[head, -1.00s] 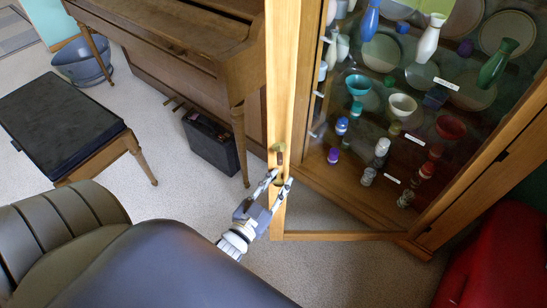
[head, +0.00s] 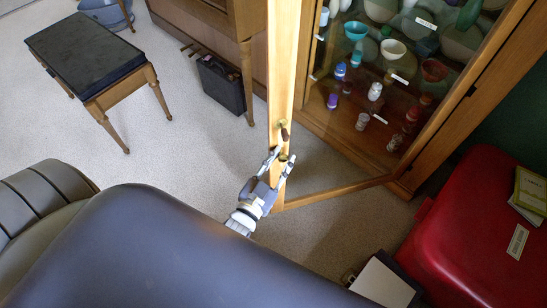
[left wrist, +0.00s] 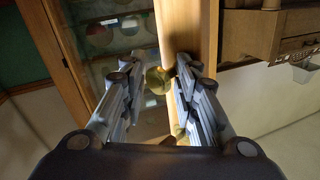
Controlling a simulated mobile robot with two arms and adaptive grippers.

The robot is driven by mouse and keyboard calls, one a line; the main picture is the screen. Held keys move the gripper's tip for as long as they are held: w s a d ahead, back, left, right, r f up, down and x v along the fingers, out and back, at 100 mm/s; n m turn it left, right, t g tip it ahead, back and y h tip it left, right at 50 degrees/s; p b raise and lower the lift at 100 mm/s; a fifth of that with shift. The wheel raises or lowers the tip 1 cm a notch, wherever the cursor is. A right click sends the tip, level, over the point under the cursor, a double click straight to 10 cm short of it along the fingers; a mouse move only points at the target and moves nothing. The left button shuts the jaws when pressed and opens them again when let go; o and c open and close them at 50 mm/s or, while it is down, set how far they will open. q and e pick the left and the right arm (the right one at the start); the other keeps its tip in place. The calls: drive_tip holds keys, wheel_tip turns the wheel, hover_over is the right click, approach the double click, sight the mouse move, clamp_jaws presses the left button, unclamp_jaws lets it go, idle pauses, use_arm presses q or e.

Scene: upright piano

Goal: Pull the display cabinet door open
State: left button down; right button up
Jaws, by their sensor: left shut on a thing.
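The display cabinet door (head: 281,70) is a tall wooden frame with glass. It stands ajar, swung out from the cabinet (head: 430,135), with floor visible between its bottom rail and the cabinet base. My left gripper (head: 281,160) is at the door's free edge, its fingers on either side of a small brass knob (head: 283,158). The knob also shows between the fingers in the left wrist view (left wrist: 157,80); finger contact is hard to make out there. A dark key-like piece (head: 284,131) is just above on the same edge. My right gripper is not in view.
A red case (head: 470,225) with books on it stands right of the cabinet. A black-topped bench (head: 85,55) and a black case (head: 222,85) by the piano are at left. Glassware and small bottles fill the cabinet.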

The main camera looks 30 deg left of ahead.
use_arm(q)
drive_tip(key=shift+d+r, duration=0.6)
drive_tip(key=shift+d, duration=0.35)
drive_tip(key=c, duration=1.7)
unclamp_jaws()
drive_tip(key=o, duration=0.4)
drive_tip(key=shift+w, duration=0.1)
drive_tip(key=shift+w+d, duration=0.15)
drive_tip(key=shift+f, duration=0.1)
drive_tip(key=s, duration=0.8)
drive_tip(key=s+f, duration=0.1)
drive_tip(key=s, duration=0.3)
drive_tip(key=shift+s+a, duration=0.3)
drive_tip(key=shift+a, duration=0.1)
